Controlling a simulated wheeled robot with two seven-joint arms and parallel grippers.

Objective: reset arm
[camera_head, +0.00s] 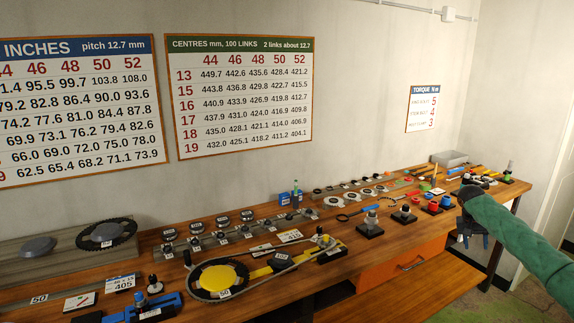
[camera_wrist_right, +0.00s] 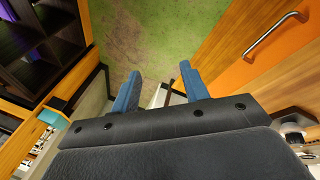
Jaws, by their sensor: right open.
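My right gripper (camera_head: 475,241) hangs off the front edge of the workbench at the far right in the head view, at the end of my green-sleeved arm. Its fingers point down. In the right wrist view its two blue fingers (camera_wrist_right: 163,85) stand apart with nothing between them, above the green floor. My left gripper is not in view. The wooden workbench (camera_head: 440,276) runs along the wall, with a chain loop around a yellow disc (camera_head: 218,277) near the front middle.
The bench top holds several small parts and stands, a dark chainring (camera_head: 106,235) at left and a grey tray (camera_head: 449,158) at the far end. An orange drawer (camera_head: 405,262) with a metal handle is under the bench, close to my right gripper. Green floor (camera_wrist_right: 160,30) shows below it.

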